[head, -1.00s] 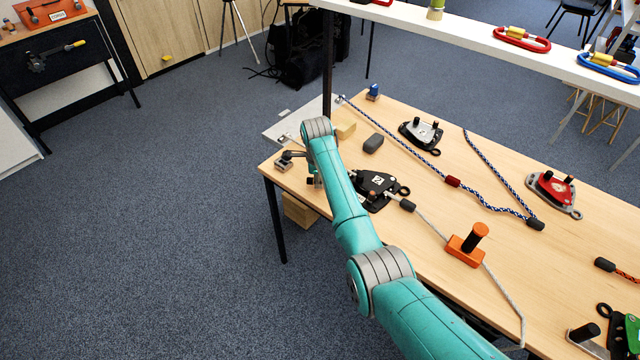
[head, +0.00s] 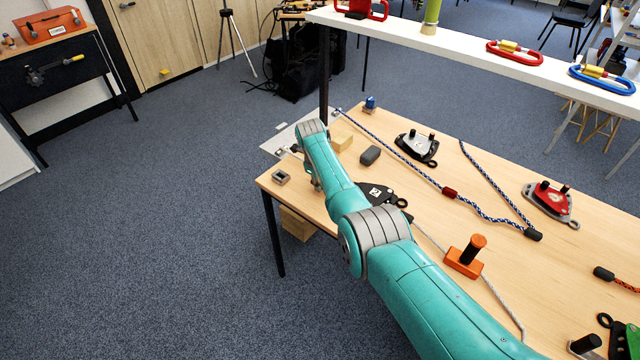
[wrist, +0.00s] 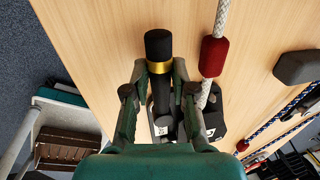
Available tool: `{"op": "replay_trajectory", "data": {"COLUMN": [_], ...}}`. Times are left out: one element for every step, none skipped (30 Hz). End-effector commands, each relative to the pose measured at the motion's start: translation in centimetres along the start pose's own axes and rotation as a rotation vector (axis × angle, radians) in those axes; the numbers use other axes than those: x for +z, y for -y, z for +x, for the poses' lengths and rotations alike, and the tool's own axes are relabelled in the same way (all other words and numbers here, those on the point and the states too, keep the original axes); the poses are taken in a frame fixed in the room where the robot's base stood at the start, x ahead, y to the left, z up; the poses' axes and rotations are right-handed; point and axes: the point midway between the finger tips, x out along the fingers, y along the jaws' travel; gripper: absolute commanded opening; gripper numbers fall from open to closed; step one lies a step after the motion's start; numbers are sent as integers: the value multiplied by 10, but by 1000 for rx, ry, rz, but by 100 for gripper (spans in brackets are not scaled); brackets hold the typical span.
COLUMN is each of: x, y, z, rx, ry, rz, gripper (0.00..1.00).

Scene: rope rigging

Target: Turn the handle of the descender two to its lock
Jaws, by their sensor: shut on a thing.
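Descender two (head: 376,191), a black device with a white number label, lies on the table in the head view, partly covered by my arm. In the wrist view its dark body (wrist: 211,118) shows just right of my gripper. The handle (wrist: 158,45) is a black bar with a gold band and a rounded black end. My gripper (wrist: 159,75) is shut on the handle, one finger on each side. The handle's end sticks out past the fingertips. In the head view my arm hides the handle and most of the gripper.
A white rope with a red sleeve (wrist: 213,56) runs close right of the gripper. A dark grey block (head: 370,155), a wooden block (head: 342,140) and a small square grey piece (head: 281,177) are nearby. An orange post (head: 465,257) stands to the right. A white shelf (head: 450,42) spans behind.

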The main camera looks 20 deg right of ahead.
Motion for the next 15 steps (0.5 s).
{"op": "replay_trajectory", "data": {"x": [0, 0, -1, 0, -1, -1, -1, -1, -1, -1, -1, -1, -1, -1, -1], "y": [0, 0, 0, 0, 1, 1, 1, 1, 1, 1, 1, 1, 1, 1, 1], "z": [1, 1, 1, 1, 1, 1, 1, 1, 1, 1, 1, 1, 1, 1, 1], "rx": [0, 0, 0, 0, 0, 0, 0, 0, 0, 0, 0, 0, -1, 0, 0], "ry": [-2, -2, -2, -2, -2, -2, -2, -2, -2, -2, -2, -1, -1, -1, -1], "rz": [6, 8, 9, 10, 11, 11, 11, 11, 11, 11, 11, 11, 11, 11, 10], "gripper": [0, 0, 0, 0, 0, 0, 0, 0, 0, 0, 0, 0, 30, 38, 48]}}
